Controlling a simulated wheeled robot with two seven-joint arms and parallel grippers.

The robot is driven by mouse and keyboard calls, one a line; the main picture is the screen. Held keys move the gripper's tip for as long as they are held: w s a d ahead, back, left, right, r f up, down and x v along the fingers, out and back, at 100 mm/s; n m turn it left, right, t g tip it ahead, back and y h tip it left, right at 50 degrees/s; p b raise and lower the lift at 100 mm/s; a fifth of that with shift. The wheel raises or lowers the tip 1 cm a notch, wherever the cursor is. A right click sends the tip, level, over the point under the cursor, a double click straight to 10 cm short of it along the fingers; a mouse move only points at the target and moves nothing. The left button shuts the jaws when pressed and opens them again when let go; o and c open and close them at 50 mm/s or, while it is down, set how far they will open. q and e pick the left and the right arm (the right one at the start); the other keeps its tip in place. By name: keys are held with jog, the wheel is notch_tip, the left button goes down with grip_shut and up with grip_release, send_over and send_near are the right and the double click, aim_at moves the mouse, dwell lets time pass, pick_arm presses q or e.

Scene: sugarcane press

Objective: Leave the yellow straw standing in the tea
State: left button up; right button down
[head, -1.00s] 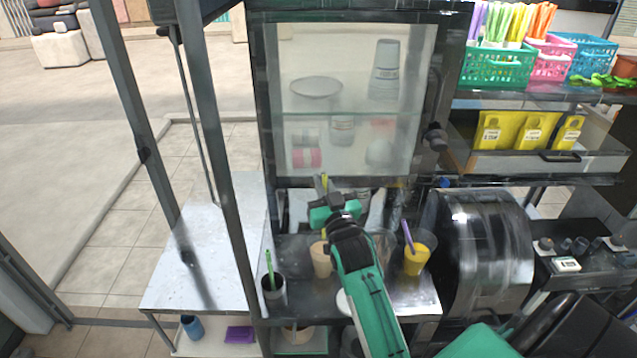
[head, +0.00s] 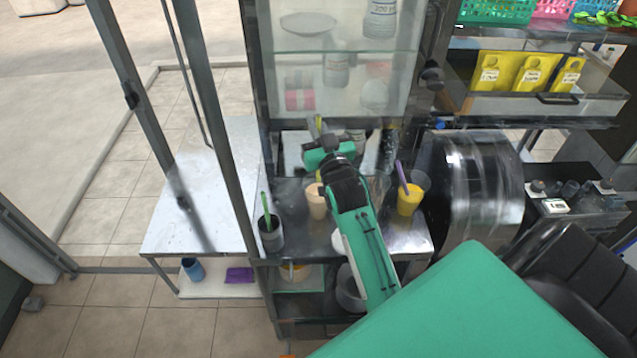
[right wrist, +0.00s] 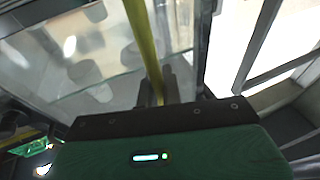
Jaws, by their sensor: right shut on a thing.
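My right gripper (head: 318,148) is shut on the yellow straw (head: 318,124), whose upper end shows above the fingers. In the right wrist view the straw (right wrist: 145,45) runs up from between the dark fingers (right wrist: 157,90). A tan cup (head: 316,202), probably the tea, stands on the metal counter right below the gripper. A short yellow piece of straw shows between gripper and cup; I cannot tell whether its lower tip is inside the cup. My left gripper is not in view.
A yellow cup with a purple straw (head: 409,198) stands right of my arm; a dark cup with a green straw (head: 270,232) stands to the left. The glass cabinet (head: 345,70) rises close behind. A metal press drum (head: 470,185) is at right. A bare side table (head: 200,200) is at left.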

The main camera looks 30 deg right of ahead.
notch_tip(320, 180, down, 12)
jog(key=b, duration=0.7)
jog(key=shift+f+b, duration=0.15)
jog(key=shift+b, duration=0.25)
dwell(0.9)
jog(key=c, duration=1.5)
grip_release()
notch_tip(320, 180, up, 7)
jog(key=p, duration=0.6)
